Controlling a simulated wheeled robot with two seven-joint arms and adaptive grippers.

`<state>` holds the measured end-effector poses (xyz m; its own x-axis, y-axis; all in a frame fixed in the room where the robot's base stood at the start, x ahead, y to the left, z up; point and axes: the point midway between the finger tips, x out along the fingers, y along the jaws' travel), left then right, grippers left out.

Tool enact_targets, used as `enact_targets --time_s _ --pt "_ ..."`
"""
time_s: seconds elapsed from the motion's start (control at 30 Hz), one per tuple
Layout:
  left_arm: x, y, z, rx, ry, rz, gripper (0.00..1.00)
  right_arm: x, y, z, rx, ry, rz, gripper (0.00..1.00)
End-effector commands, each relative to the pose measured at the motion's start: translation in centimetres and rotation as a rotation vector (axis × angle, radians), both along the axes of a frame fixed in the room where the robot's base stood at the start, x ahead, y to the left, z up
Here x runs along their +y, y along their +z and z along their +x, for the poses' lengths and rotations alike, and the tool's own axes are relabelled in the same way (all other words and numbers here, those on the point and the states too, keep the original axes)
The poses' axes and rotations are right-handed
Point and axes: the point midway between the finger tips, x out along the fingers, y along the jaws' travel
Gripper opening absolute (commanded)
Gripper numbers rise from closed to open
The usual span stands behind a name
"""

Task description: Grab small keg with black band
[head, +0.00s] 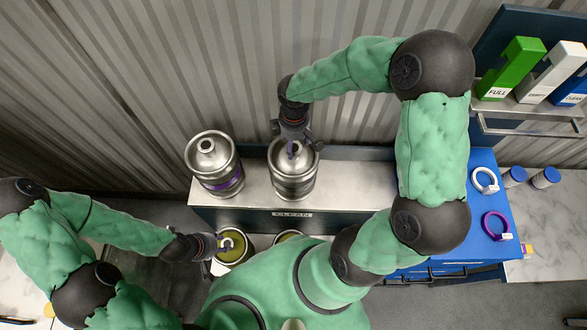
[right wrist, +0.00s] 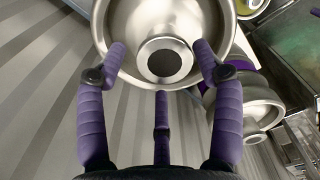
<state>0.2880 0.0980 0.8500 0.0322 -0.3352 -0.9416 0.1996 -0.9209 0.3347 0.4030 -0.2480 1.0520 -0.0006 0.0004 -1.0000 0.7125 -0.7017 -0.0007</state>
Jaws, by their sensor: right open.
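A silver keg (head: 294,182) stands upright on the right of the metal shelf. My right gripper (head: 291,148) is directly above its top. In the right wrist view the keg's round top (right wrist: 165,18) is close, and the open purple fingers (right wrist: 160,57) are on either side of its neck. Contact cannot be told. A black band is not clearly visible on this keg. A second silver keg (head: 212,150) with a purple band stands to its left; it also shows in the right wrist view (right wrist: 247,103). My left gripper (head: 222,243) is low at the left, beside a yellow-green-topped container.
The shelf (head: 250,183) carries a "CLEAN" label. Two yellow-green-topped containers (head: 235,255) are below it. A blue surface (head: 478,210) at the right holds a white ring (head: 485,180) and a purple ring (head: 497,226). A corrugated wall is behind.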

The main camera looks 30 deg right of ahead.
Motion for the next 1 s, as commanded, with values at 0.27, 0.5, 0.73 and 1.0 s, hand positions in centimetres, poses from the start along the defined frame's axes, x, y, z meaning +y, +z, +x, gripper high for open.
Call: enact_targets --time_s 0.27,0.5,0.73,1.0 --pt "0.0 -0.4 0.0 0.0 0.0 0.0 0.4 0.2 -3.7 -0.4 0.004 0.0 0.001 0.68" --pt "0.0 -0.6 0.0 0.0 0.0 0.0 0.4 0.2 -5.1 -0.4 0.001 -0.001 0.0 0.68" --pt "0.0 -0.5 0.0 0.0 0.0 0.0 0.4 0.2 -5.0 -0.4 0.001 0.0 0.001 0.51" --pt "0.0 -0.5 0.0 0.0 0.0 0.0 0.4 0.1 -5.0 -0.4 0.001 0.0 0.0 0.0"
